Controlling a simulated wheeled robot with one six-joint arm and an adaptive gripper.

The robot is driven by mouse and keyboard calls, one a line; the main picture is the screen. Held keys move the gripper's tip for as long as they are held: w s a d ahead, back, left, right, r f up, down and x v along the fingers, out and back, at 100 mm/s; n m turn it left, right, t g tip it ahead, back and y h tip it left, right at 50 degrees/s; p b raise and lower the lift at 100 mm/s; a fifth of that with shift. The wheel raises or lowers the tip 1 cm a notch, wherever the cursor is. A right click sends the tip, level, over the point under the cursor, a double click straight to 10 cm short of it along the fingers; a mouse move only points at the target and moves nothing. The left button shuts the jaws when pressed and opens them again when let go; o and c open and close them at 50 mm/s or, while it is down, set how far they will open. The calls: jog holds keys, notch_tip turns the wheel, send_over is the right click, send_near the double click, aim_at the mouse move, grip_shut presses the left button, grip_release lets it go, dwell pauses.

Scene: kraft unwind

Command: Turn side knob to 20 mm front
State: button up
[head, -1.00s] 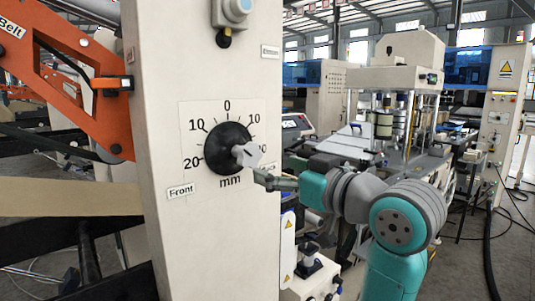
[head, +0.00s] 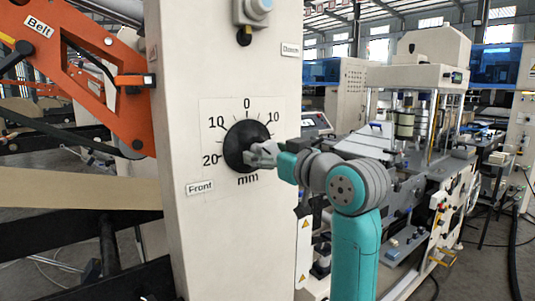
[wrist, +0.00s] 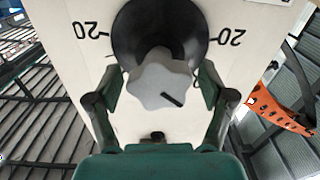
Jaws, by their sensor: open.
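The side knob (wrist: 160,82) is a pale grey lobed handle on a black round dial (head: 242,146), set in a white plate on the cream post. The scale has 0 at the top, with 10 and 20 on both sides. The Front label (head: 200,187) is under the left 20. In the wrist view the scene is upside down, and the knob's dark mark points down and right. My gripper (head: 264,154) is open at the knob, with one finger on each side of it in the wrist view. I cannot tell whether the fingers touch it. The gripper partly hides the knob in the head view.
The cream post (head: 225,250) carries a grey button unit (head: 259,6) above the dial. An orange frame (head: 80,70) marked Belt and a beige web (head: 80,188) are to the left. Machinery (head: 415,100) stands behind my arm at the right.

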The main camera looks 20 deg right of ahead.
jog(key=c, duration=1.2)
jog(key=shift+n, duration=0.4)
jog(key=n, duration=0.4)
jog(key=shift+n, duration=2.5)
